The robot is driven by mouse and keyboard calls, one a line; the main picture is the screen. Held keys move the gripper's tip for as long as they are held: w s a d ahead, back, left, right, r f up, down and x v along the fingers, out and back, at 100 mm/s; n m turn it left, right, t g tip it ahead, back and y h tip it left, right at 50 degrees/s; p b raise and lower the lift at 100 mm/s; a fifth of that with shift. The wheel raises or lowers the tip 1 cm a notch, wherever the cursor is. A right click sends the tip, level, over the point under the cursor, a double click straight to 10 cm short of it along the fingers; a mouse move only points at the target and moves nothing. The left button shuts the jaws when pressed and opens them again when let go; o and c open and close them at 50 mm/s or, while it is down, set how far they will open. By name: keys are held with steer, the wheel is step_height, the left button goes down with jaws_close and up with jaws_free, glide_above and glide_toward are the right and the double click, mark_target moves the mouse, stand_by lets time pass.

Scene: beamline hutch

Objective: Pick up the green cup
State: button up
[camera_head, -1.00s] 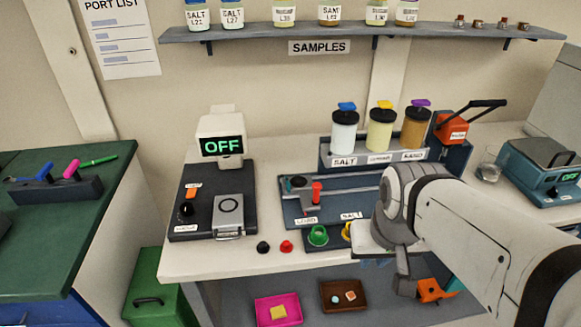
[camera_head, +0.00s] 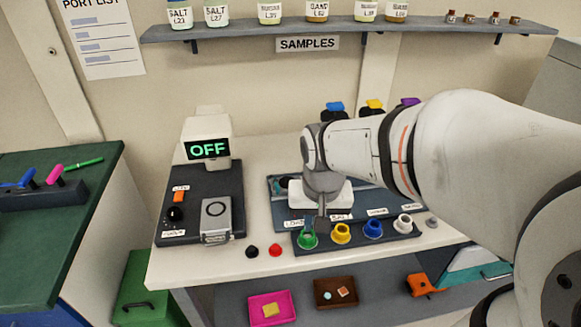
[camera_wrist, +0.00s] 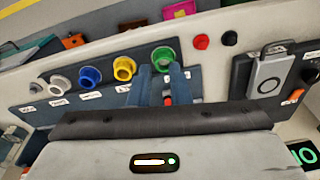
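The green cup (camera_head: 308,240) stands at the left end of a dark rack on the bench, in a row with yellow, blue and white cups. In the wrist view the green cup (camera_wrist: 165,58) is just beyond my fingertips. My gripper (camera_head: 321,222) is above and behind the cup in the head view. In the wrist view my gripper (camera_wrist: 161,70) shows two blue-grey fingers apart, with no cup between them. Whether a fingertip touches the cup's rim cannot be told.
The yellow cup (camera_head: 341,234) is close beside the green one. The blue cup (camera_head: 373,229) and white cup (camera_head: 403,223) are farther right. A red knob (camera_head: 275,250) and black knob (camera_head: 252,252) lie left. A device reading OFF (camera_head: 208,149) stands at back left.

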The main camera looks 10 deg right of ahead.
mark_target(303, 233)
steer(key=w+f+m+g+p, duration=0.25)
steer(key=w+f, duration=0.25)
steer(key=w, duration=0.3)
steer(key=shift+t, duration=0.45)
steer(key=f, duration=0.7)
steer(key=shift+a+f, duration=0.35)
steer(key=shift+f, duration=0.05)
jaws_close()
